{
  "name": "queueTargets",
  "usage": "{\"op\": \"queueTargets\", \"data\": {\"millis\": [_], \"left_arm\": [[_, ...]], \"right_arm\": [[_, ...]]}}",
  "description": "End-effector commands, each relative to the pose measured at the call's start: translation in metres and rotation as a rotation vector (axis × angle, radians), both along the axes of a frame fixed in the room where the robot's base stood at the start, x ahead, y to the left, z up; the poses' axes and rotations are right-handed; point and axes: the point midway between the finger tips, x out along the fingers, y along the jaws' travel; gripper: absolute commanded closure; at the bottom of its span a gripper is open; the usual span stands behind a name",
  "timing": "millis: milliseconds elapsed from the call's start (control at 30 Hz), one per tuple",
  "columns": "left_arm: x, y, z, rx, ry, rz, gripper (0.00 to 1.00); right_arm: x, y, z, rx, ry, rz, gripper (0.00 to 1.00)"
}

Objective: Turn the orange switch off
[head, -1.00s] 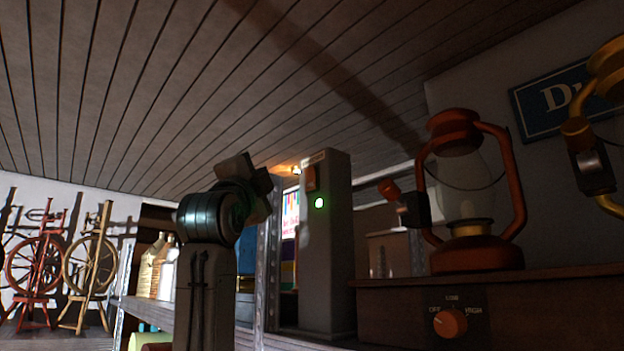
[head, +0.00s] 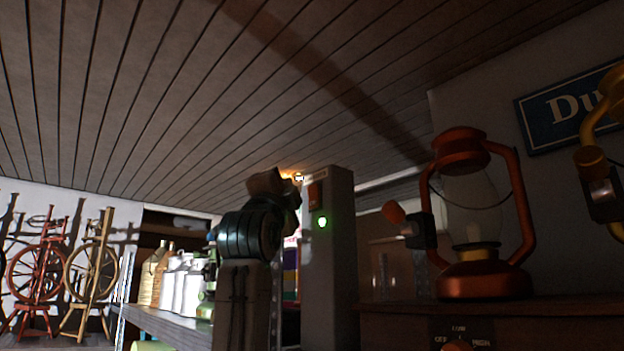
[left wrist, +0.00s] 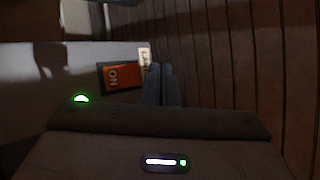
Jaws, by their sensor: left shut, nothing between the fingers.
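The orange switch (head: 315,194) is a small rocker high on the front of a tall grey post (head: 331,260), above a lit green light (head: 322,222). In the left wrist view the switch (left wrist: 121,76) shows the word ON, with a pale label beside it and the green light (left wrist: 81,98) lit. My left gripper (head: 290,188) is just left of the post top, close to the switch. In the left wrist view its shut, empty fingers (left wrist: 160,70) are beside the switch; contact cannot be told. My right gripper is out of view.
A red lantern (head: 485,278) with an orange-tipped lever (head: 393,212) stands on a wooden box (head: 400,325) right of the post. A yellow lantern (head: 590,125) is at the right edge. A shelf with jugs (head: 155,275) and spinning wheels (head: 92,270) are at the left.

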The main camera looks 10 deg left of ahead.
Motion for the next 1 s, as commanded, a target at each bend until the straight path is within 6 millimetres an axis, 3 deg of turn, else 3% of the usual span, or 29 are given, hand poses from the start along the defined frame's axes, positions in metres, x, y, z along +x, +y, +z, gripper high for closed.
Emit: {"op": "queueTargets", "data": {"millis": [33, 300, 1000], "left_arm": [[0.006, -0.005, 0.004, 0.0, 0.002, 0.0, 1.0], [0.023, -0.018, 0.003, -0.001, 0.0, 0.001, 1.0], [0.025, -0.019, 0.004, -0.001, 0.0, 0.001, 1.0]], "right_arm": [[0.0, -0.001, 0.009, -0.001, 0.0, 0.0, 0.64], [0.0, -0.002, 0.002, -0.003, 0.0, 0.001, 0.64], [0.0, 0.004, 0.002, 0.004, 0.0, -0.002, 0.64]]}}
